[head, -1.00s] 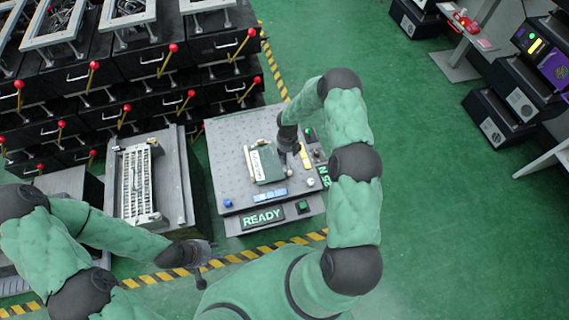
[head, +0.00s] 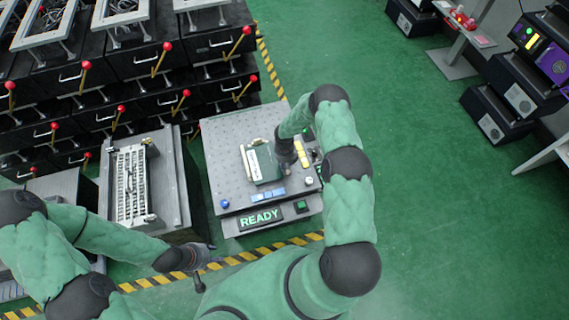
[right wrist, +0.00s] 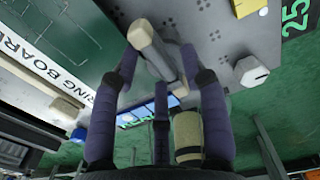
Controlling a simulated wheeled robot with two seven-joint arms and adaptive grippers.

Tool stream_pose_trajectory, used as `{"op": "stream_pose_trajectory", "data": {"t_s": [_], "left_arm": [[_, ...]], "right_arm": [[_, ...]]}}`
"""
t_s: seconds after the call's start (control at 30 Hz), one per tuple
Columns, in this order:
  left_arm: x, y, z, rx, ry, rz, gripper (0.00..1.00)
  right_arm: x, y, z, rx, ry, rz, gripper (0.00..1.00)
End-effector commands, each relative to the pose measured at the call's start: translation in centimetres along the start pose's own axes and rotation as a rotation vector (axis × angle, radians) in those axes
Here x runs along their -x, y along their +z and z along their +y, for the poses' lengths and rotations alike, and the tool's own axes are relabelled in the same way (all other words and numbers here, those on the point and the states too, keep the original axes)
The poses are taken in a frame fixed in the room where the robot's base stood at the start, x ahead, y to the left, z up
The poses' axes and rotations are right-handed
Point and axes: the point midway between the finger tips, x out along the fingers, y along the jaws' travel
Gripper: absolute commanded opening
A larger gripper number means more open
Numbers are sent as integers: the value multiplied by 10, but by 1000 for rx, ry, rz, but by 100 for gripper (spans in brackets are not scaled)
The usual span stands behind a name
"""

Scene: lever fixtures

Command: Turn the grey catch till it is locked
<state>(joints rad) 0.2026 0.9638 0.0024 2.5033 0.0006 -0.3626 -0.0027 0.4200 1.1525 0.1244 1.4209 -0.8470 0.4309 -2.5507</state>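In the right wrist view, a grey bar with a beige end, which looks like the catch (right wrist: 158,57), lies beside the green board (right wrist: 62,50). My right gripper (right wrist: 160,62) has its purple fingers apart on both sides of this bar; I see no clear grip on it. In the head view, my right gripper (head: 287,160) is low at the right edge of the board (head: 263,163) and hides the catch. My left gripper (head: 205,256) hangs in front of the fixtures, away from the board; its fingers are too small and dark to judge.
The board lies on a grey perforated table (head: 222,140) with a lit READY sign (head: 260,217), a blue knob (head: 225,204) and a green button (head: 301,205). A grey fixture (head: 133,185) stands left. Red-knobbed levers (head: 166,47) line the back.

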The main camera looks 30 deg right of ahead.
Motion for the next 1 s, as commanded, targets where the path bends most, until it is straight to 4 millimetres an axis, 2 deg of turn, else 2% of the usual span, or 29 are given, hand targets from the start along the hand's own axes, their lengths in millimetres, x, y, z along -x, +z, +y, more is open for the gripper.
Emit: {"op": "stream_pose_trajectory", "data": {"t_s": [0.03,0.13,0.57,0.77,1.0], "left_arm": [[0,0,0,0,0,0,40],[0,0,0,0,0,0,40],[-4,0,-1,0,0,0,40],[-11,0,-4,0,0,0,40],[-23,-1,-8,0,0,0,40]], "right_arm": [[0,0,0,0,0,0,27],[0,0,0,0,0,0,0],[0,0,0,-47,0,0,0],[-1,1,-1,-162,0,0,0],[-2,2,-3,-376,-1,0,0]]}}
